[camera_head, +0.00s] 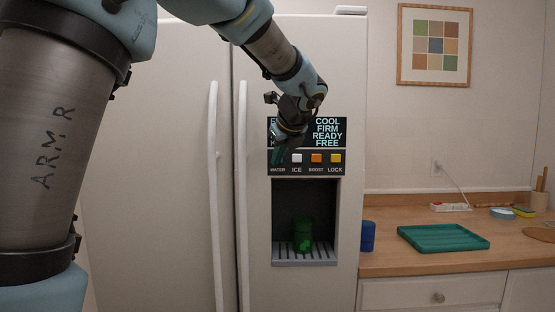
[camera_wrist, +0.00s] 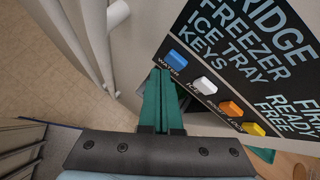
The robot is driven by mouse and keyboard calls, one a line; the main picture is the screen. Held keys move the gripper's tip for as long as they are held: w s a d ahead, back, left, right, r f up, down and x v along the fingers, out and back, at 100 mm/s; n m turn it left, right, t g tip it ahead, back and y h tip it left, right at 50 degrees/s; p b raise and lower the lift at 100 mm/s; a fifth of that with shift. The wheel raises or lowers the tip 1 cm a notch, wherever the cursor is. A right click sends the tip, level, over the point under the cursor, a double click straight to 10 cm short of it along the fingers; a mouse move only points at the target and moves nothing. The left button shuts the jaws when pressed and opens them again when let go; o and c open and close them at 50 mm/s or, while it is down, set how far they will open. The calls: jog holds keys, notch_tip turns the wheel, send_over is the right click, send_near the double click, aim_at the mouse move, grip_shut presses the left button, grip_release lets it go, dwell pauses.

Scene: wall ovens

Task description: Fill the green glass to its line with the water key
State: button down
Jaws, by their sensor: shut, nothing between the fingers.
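The green glass (camera_head: 302,235) stands upright on the slatted tray in the dispenser recess of the fridge. Its line and water level cannot be made out. The blue water key (camera_wrist: 178,61) is the first in the row on the dark panel in the wrist view; in the head view my gripper covers it. My gripper (camera_head: 279,155) is shut and empty, its green fingers together and pointing at the panel. In the wrist view the fingertips (camera_wrist: 161,75) are right by the water key, at its lower left. I cannot tell whether they touch it.
The white ice key (camera_head: 297,158), orange boost key (camera_head: 316,158) and yellow lock key (camera_head: 336,158) sit to the right of the water key. The fridge handles (camera_head: 242,190) stand out at left. A blue cup (camera_head: 368,236) and green tray (camera_head: 443,237) are on the counter.

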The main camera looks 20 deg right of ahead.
jog(key=shift+w+d, duration=0.15)
jog(key=shift+w, duration=0.15)
jog(key=shift+w+d+p, duration=0.15)
jog(key=shift+w+p, duration=0.3)
jog(key=shift+p, duration=0.15)
dwell(0.5)
jog(key=shift+s, duration=0.1)
jog(key=shift+s+a+b, duration=0.3)
jog(key=shift+s, duration=0.45)
jog(key=shift+s+a+b, duration=0.25)
jog(key=shift+s+a, duration=0.1)
jog(key=shift+s, duration=0.4)
jog(key=shift+s+a+b, duration=0.3)
jog(key=shift+s+a, duration=0.1)
jog(key=shift+s, duration=0.35)
jog(key=shift+s+a+b, duration=0.25)
jog(key=shift+s+a, duration=0.1)
jog(key=shift+s, duration=0.4)
